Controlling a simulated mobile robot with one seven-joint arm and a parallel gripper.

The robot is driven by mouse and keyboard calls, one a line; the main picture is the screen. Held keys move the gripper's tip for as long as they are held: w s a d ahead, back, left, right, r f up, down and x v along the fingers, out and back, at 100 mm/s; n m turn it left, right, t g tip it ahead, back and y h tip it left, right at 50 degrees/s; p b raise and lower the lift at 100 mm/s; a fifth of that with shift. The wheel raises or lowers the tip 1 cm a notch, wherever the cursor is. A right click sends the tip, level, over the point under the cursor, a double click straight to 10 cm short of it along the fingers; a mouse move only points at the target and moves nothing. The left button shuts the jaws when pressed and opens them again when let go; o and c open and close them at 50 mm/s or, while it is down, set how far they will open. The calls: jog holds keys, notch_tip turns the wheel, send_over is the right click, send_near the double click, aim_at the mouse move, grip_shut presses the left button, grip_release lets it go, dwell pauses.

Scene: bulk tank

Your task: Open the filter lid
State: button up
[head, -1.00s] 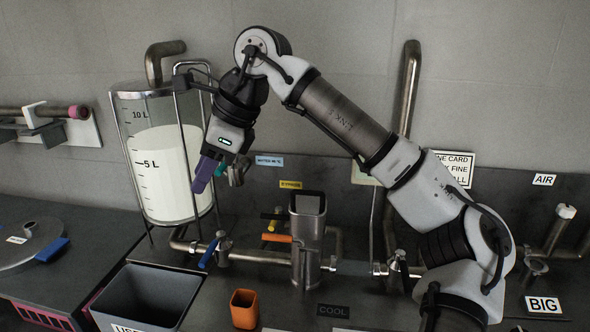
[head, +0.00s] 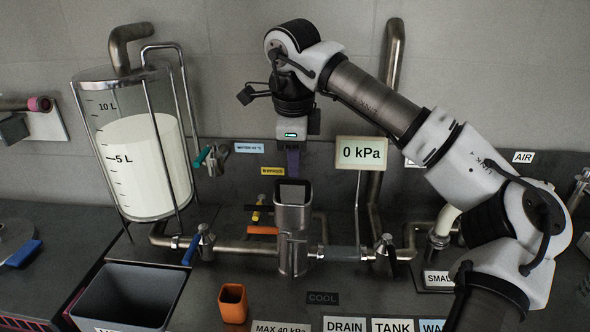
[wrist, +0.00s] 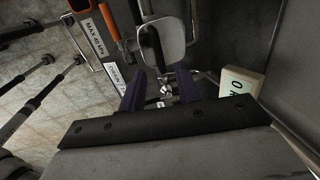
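The filter housing (head: 293,240) is an upright grey metal box in the pipe line, in the middle of the head view. Its square top with a dark face (head: 292,194) faces up; I cannot tell for sure whether this is the lid. In the wrist view a pale rounded plate (wrist: 173,42) shows at the filter, just beyond the fingertips. My gripper (head: 293,168) points down just above and behind the filter top, with purple fingers. In the wrist view its two fingers (wrist: 157,88) stand apart with nothing held between them.
A glass tank (head: 142,165) of white liquid stands left. A blue-handled valve (head: 192,248) and an orange handle (head: 263,230) sit beside the filter. A gauge (head: 361,153) reads 0 kPa. A grey bin (head: 128,300) and an orange cup (head: 233,303) stand in front.

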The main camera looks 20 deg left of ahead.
aim_at(295, 184)
jog(key=shift+w+a+f, duration=0.1)
jog(key=shift+w+f, duration=0.1)
jog(key=shift+f, duration=0.8)
jog(key=shift+w+f, duration=0.15)
jog(key=shift+f, duration=0.85)
jog(key=shift+c, duration=0.4)
grip_shut()
